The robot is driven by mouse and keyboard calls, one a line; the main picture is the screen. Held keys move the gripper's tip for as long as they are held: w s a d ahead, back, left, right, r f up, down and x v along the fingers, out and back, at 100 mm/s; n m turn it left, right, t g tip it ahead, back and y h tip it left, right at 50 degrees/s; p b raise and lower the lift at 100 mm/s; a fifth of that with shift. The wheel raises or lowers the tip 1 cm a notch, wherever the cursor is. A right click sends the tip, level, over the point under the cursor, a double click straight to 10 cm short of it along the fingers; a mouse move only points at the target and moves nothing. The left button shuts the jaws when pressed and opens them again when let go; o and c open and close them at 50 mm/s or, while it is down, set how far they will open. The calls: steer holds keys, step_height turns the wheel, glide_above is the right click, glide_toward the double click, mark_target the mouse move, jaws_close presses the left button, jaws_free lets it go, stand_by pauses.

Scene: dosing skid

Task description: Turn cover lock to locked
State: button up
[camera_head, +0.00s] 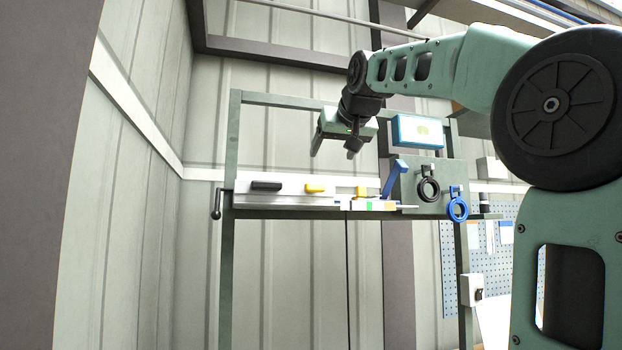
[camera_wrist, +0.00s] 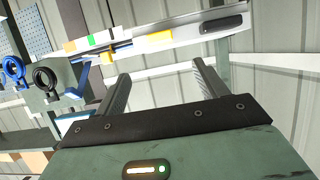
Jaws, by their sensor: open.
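No label for the cover lock can be read. A white panel (camera_head: 289,200) on the green frame carries a black handle (camera_head: 266,186) and a yellow handle (camera_head: 314,188), both lying about horizontal. The black handle (camera_wrist: 222,24) and a yellow part (camera_wrist: 152,41) also show in the wrist view. My gripper (camera_head: 332,155) is open and empty, above and slightly right of the yellow handle in the head view. Its two fingers (camera_wrist: 160,70) stand apart in the wrist view, with nothing between them and touching nothing.
A blue lever (camera_head: 393,178) rises right of the panel. A blue-edged screen (camera_head: 418,131) sits above. A black crank (camera_head: 216,204) hangs at the frame's left.

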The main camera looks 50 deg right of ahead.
mark_target(314, 188)
steer(key=p+x, duration=0.4)
steer(key=x, duration=1)
steer(key=shift+w+f+p, duration=0.15)
steer(key=shift+w+p, duration=0.05)
steer(key=shift+p, duration=0.1)
steer(key=c, duration=1)
